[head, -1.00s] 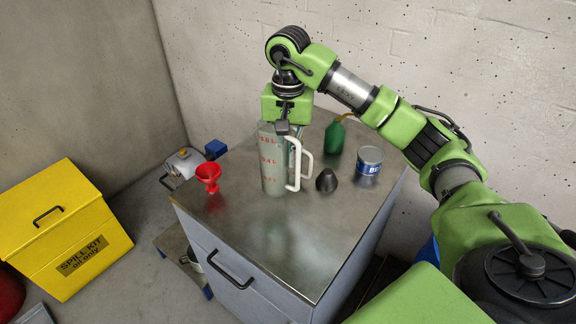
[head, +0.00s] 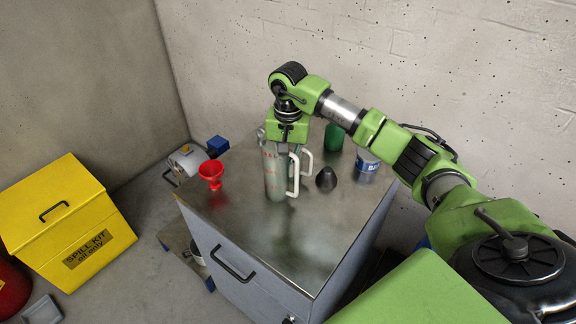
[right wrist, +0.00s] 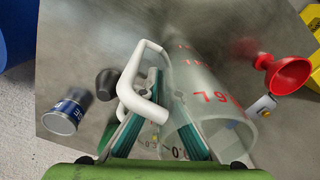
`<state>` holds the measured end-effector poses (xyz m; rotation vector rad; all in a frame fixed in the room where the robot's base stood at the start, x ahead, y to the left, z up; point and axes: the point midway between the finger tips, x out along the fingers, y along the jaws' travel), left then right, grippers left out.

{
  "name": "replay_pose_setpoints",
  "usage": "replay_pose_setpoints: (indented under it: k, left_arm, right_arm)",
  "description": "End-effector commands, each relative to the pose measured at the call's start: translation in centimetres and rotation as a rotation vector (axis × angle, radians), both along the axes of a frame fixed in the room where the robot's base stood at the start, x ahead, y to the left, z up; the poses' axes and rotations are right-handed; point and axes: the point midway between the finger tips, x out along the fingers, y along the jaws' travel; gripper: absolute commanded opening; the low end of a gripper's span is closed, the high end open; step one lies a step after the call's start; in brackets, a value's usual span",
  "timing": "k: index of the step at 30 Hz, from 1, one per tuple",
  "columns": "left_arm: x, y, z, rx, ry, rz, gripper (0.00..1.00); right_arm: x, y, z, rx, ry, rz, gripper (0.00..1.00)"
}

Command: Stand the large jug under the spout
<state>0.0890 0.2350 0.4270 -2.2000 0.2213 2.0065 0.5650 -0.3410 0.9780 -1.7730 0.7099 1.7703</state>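The large jug (head: 276,172) is a pale see-through vessel with red marks and a white handle (head: 294,175). It stands upright on the metal-topped cabinet. A second white handle (head: 307,163) shows just behind it; which vessel it belongs to is unclear. My right gripper (head: 285,148) points down at the jug's upper part and hides some of its rim. In the right wrist view, the jug (right wrist: 207,85) lies beneath the gripper (right wrist: 164,90), whose two teal fingers are apart beside the rim and handles; their grip is unclear. My left gripper is out of view. No spout can be made out for certain.
On the cabinet top (head: 290,240) stand a red funnel (head: 211,172), a dark cone-shaped thing (head: 326,179), a blue-and-white can (head: 367,163) and a green container (head: 334,137). The cabinet's front area is clear. A yellow spill kit box (head: 60,215) stands at left.

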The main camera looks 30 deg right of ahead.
Motion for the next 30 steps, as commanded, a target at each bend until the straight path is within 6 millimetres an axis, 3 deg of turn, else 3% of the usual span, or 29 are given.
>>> replay_pose_setpoints:
  k: [1,4,18,30]
  left_arm:
    - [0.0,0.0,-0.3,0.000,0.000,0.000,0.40]
    - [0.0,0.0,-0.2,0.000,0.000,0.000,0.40]
    - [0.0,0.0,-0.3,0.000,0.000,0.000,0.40]
    - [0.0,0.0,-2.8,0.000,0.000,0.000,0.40]
  right_arm:
    - [0.0,0.0,-0.3,-0.001,-0.001,0.000,0.00]
    - [0.0,0.0,-0.2,0.000,0.000,0.000,0.21]
    - [0.1,0.0,0.7,0.000,-0.004,0.000,0.21]
    - [0.1,0.0,8.7,0.000,-0.006,0.000,0.21]
